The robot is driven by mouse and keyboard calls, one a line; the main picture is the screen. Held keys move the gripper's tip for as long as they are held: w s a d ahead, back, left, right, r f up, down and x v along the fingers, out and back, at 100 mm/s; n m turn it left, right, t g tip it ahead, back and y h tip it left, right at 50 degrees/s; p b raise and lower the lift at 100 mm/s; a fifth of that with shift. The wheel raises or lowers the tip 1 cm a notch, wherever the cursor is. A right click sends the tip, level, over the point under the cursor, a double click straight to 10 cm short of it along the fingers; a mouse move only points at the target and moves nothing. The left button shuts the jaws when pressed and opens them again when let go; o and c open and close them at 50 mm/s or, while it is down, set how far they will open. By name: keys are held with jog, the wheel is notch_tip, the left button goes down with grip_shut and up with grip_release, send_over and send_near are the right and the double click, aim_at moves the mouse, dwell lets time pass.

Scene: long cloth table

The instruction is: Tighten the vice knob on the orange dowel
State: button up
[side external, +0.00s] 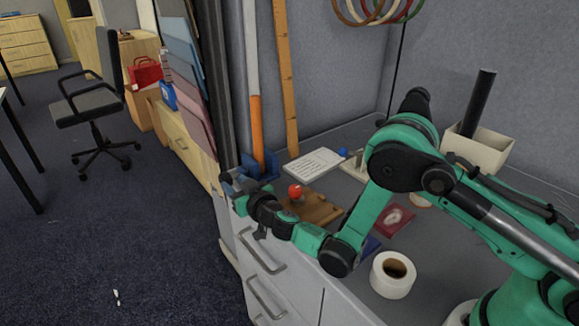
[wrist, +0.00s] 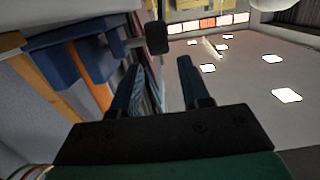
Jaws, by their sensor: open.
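The orange dowel (side external: 257,132) stands upright in the blue vice (side external: 262,165) at the back left of the bench. In the wrist view the view is turned. The blue vice (wrist: 72,38) is at upper left, with an orange length, apparently the dowel (wrist: 90,75), beside it. The dark vice knob (wrist: 157,38) sticks out to the right of the vice on a short shaft. My gripper (wrist: 157,72) is open and empty. In that picture the knob lies beyond the fingertips, roughly between them; contact is not visible. In the side view my gripper (side external: 232,182) hides the knob.
A wooden rule (side external: 286,80) leans on the wall behind. A red ball on a brown wooden piece (side external: 318,209) sits close to my arm. A white card (side external: 314,165), a tape roll (side external: 393,275) and a beige holder (side external: 480,150) are on the bench. Drawers are below the edge.

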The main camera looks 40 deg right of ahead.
aim_at(227, 177)
jog(key=shift+w+d+r+g+h, duration=0.2)
jog(key=shift+w+r+g+h, duration=0.15)
jog(key=shift+g, duration=0.35)
jog(key=shift+a+r+g, duration=0.1)
jog(key=shift+g, duration=0.6)
jog(key=shift+w+a, duration=0.1)
jog(key=shift+w, duration=0.05)
jog(key=shift+x, duration=2.65)
jog(key=shift+a, duration=0.15)
grip_shut()
